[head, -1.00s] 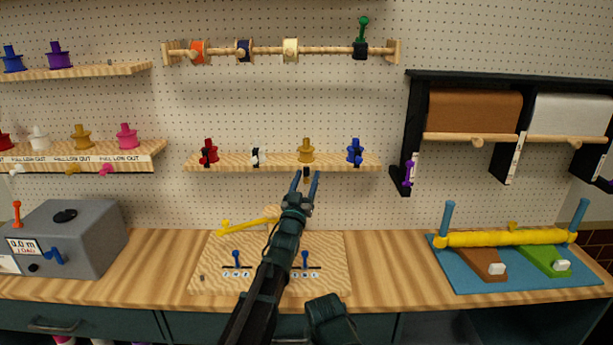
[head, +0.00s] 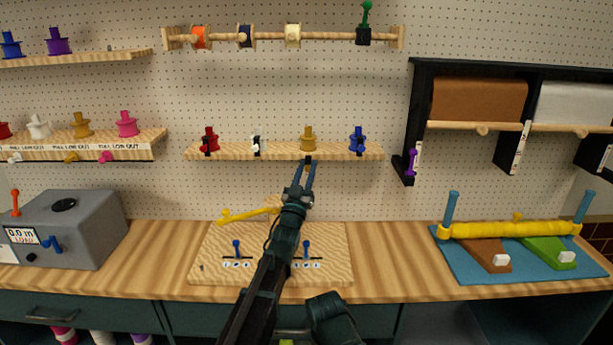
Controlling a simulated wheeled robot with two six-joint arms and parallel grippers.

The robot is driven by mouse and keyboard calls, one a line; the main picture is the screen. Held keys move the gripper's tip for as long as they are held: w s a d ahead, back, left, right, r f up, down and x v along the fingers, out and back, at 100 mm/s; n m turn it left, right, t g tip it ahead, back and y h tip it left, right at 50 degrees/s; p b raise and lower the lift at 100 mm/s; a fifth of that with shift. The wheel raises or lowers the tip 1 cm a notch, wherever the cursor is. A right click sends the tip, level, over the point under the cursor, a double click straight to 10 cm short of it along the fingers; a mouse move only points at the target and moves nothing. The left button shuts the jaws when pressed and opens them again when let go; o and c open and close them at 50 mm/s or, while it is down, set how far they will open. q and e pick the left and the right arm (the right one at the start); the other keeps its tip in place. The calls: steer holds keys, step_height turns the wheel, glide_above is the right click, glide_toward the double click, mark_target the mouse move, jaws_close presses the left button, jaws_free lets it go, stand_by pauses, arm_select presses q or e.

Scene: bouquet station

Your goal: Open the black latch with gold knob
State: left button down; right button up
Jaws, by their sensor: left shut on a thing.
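A gold spool (head: 308,139) stands on the small middle shelf. The small black latch (head: 308,159) shows below it at the shelf's front edge, lower than the black pieces at the neighbouring spools. Its gold knob is too small to make out and partly hidden by the fingers. My left gripper (head: 310,170) reaches up from below, its blue fingers close together and shut on the latch.
Red (head: 209,138), white (head: 256,145) and blue (head: 358,138) spools stand on the same shelf. A wooden board (head: 215,262) with blue levers lies on the bench below. The pegboard above the shelf is clear up to the spool rod (head: 270,37).

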arm_select(q)
steer(key=shift+w+d+f+m+t+h+b, duration=0.1)
steer(key=shift+d+f+m+t+h+b, duration=0.15)
steer(key=shift+m+t+h+b, duration=0.25)
arm_select(e)
steer(key=shift+f, duration=0.95)
arm_select(q)
steer(key=c, duration=1)
jaws_free()
steer(key=shift+o, duration=1.4)
steer(key=shift+d, duration=0.2)
arm_select(e)
steer(key=shift+d, duration=0.15)
arm_select(q)
steer(key=shift+a, duration=0.15)
steer(key=shift+a, duration=0.1)
arm_select(e)
steer(key=shift+f, duration=0.1)
